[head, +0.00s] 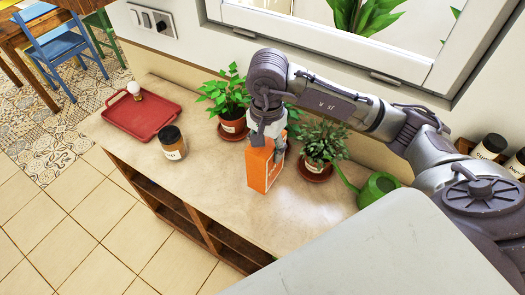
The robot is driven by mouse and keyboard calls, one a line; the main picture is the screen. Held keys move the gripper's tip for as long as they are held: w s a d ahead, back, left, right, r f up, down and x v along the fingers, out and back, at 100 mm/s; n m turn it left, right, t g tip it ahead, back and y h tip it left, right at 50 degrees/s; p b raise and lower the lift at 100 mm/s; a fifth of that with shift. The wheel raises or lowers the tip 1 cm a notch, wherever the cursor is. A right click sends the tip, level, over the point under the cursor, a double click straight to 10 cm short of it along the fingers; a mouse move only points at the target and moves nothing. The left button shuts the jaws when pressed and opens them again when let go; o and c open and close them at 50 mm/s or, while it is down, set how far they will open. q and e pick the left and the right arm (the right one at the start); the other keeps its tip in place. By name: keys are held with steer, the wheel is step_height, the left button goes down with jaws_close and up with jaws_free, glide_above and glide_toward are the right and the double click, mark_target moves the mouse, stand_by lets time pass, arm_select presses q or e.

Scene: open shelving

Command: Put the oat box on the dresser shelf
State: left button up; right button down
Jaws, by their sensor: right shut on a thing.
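The oat box, an orange carton (258,172), stands upright over the middle of the dresser top. My right gripper (268,143) comes down from above and is shut on the box's upper part. I cannot tell whether the box's base touches the top or hangs just above it. The dresser (225,185) has a pale top and open brown shelf compartments (188,218) along its front, below the top's edge. The compartments are seen steeply from above, so their insides are mostly hidden. My left gripper is out of view.
A dark-lidded jar (172,143) and a red tray (140,113) holding a small white-topped item stand left on the top. Potted plants (228,98) (322,143) stand behind the box, a green watering can (377,188) right. Tiled floor (110,225) in front looks clear.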

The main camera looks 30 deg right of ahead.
steer(key=f, duration=0.1)
steer(key=f+p, duration=0.1)
steer(key=w+f, duration=0.1)
steer(key=shift+a+f+p, duration=0.3)
steer(key=shift+f+p, duration=0.1)
steer(key=shift+f, duration=0.45)
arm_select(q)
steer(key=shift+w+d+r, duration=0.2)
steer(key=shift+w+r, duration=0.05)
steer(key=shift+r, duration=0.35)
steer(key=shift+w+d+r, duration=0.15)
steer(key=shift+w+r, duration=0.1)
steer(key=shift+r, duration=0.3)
arm_select(e)
steer(key=shift+w, duration=0.1)
steer(key=shift+f+b, duration=0.2)
steer(key=shift+b, duration=0.1)
steer(key=shift+c, duration=1.7)
jaws_free()
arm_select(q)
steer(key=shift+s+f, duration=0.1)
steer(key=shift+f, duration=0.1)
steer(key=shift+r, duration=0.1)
arm_select(e)
steer(key=shift+r, duration=0.15)
